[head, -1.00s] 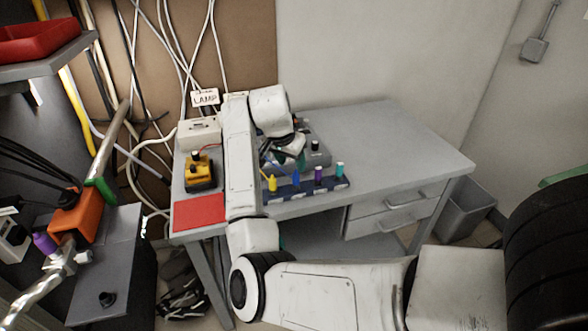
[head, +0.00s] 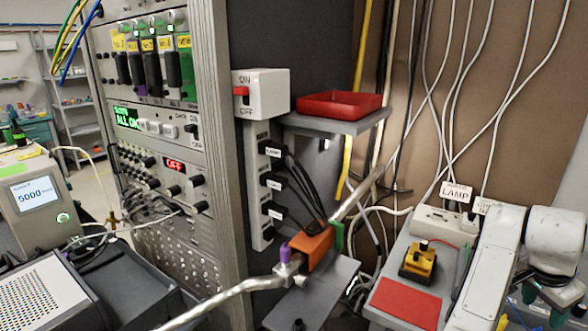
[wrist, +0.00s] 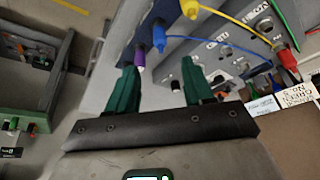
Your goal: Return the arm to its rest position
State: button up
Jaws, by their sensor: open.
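My gripper (wrist: 160,88) shows in the wrist view with its two green fingers spread apart and nothing between them. Beyond the fingers are a grey panel (wrist: 220,60) with sockets and a dark blue strip (wrist: 143,38) holding coloured plugs, among them a blue plug (wrist: 159,38) and a purple one (wrist: 140,60). I cannot tell whether the left finger touches the strip.
A rack (head: 165,130) with displays and knobs stands left of centre. A red tray (head: 338,104) sits on a shelf beside it. An orange block (head: 311,248) on a pipe, a yellow box (head: 419,262) and a red mat (head: 405,302) lie near my arm. Cables hang behind.

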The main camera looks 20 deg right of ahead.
jog(key=s+a+f+n+t, duration=0.1)
jog(key=s+a+f+n, duration=0.2)
jog(key=a+f+n, duration=0.3)
jog(key=s+a+f+n+t, duration=0.1)
jog(key=s+a+f+n, duration=0.2)
jog(key=a+f+n, duration=0.35)
jog(key=s+a+f+n+y, duration=0.2)
jog(key=s+a, duration=0.4)
jog(key=a, duration=0.3)
jog(key=s+a+f+n+y, duration=0.2)
jog(key=s+a+f+n, duration=0.2)
jog(key=a, duration=0.5)
notch_tip(320, 180, down, 2)
jog(key=shift+s+a+f+g+p, duration=0.1)
jog(key=shift+s+a+g+p, duration=0.25)
jog(key=shift+s, duration=0.55)
